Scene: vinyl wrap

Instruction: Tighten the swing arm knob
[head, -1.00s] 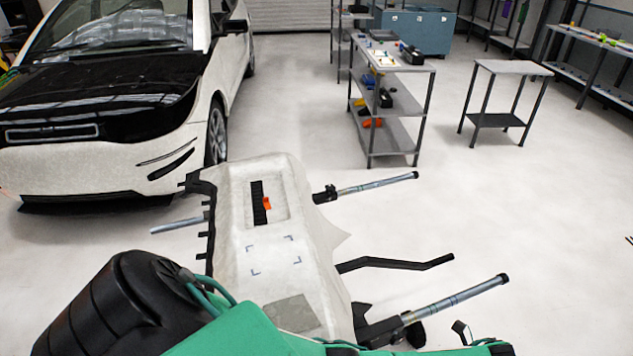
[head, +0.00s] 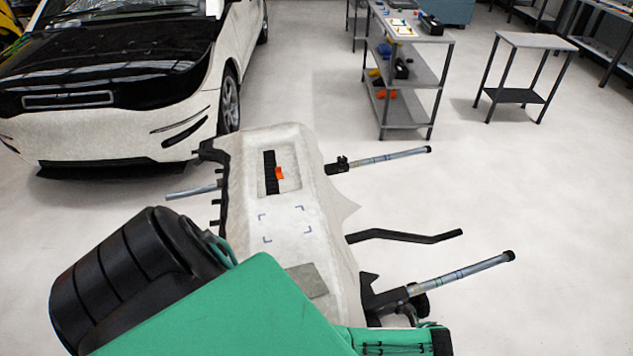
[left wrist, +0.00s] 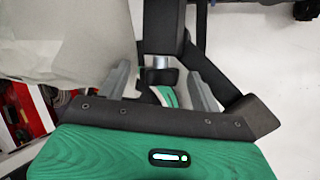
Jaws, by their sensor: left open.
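A white-wrapped panel (head: 335,235) rests on a stand with swing arms. The near swing arm (head: 460,279) has a metal tube and black bracket, with a dark round knob (head: 419,304) beside the bracket. In the left wrist view a black knob (left wrist: 163,78) sits below a silver collar (left wrist: 160,62). My left gripper (left wrist: 160,74) is open, its two grey fingers on either side of that knob; I cannot tell whether they touch it. In the head view my green left forearm reaches toward the near bracket, and its fingers are hidden. My right gripper is not in view.
A far swing arm (head: 390,158) and a bent black bar (head: 405,235) stick out to the right. A white car (head: 120,90) stands at the back left. A shelf cart (head: 415,80) and small table (head: 525,42) stand behind. The floor at right is clear.

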